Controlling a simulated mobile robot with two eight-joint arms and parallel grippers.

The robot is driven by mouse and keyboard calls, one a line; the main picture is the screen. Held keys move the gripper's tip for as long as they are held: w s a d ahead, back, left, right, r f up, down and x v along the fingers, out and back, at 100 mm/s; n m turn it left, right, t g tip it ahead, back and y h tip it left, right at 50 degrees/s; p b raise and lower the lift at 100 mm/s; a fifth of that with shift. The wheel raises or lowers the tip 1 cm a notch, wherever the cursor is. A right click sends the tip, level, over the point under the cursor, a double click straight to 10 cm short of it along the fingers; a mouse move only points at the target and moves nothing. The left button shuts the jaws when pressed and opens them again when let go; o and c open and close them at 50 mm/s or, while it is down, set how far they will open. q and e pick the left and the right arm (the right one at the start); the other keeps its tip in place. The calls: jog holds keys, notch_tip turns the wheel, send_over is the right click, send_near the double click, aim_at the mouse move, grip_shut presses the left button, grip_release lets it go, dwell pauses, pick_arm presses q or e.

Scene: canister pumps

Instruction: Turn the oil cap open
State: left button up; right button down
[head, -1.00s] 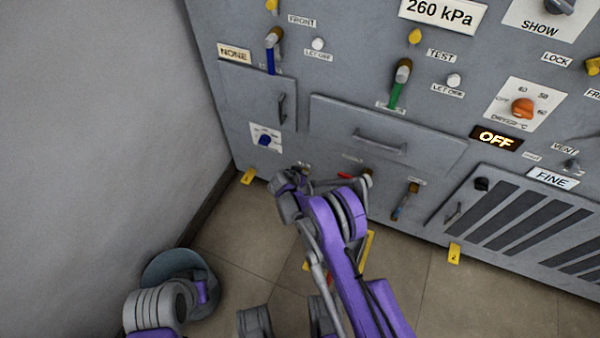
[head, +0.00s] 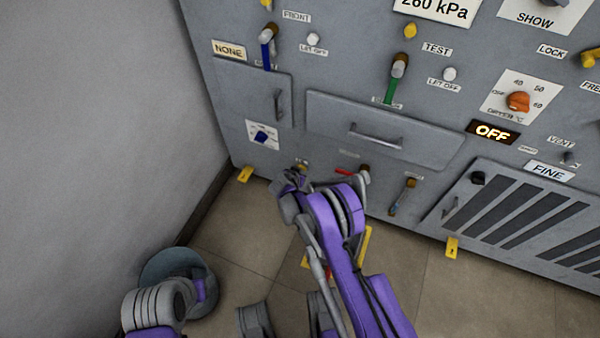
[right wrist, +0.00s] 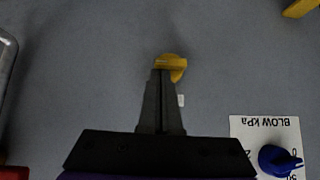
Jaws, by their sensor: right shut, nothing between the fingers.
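A small yellow cap (right wrist: 174,66), which looks like the oil cap, sits on the grey panel in the right wrist view. A small part of it shows in the head view (head: 303,164), low on the panel. My right gripper (right wrist: 162,73) is shut and empty, its fingertips in line with the cap and covering part of its lower left. I cannot tell whether they touch it. In the head view the right gripper (head: 298,171) is small, at the panel's lower part. My left gripper is out of view; only part of my left arm shows.
A dial with a blue knob (head: 262,136) is left of the cap; the right wrist view shows it labelled BLOW kPa (right wrist: 280,160). A drawer (head: 385,130) is above. A valve with a red handle (head: 343,172) is close on the right. A grey wall (head: 80,120) stands left.

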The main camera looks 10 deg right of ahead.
jog(key=shift+s+d+f+m+t+y, duration=0.15)
jog(key=shift+d+m+t+y, duration=0.2)
jog(key=shift+y, duration=0.25)
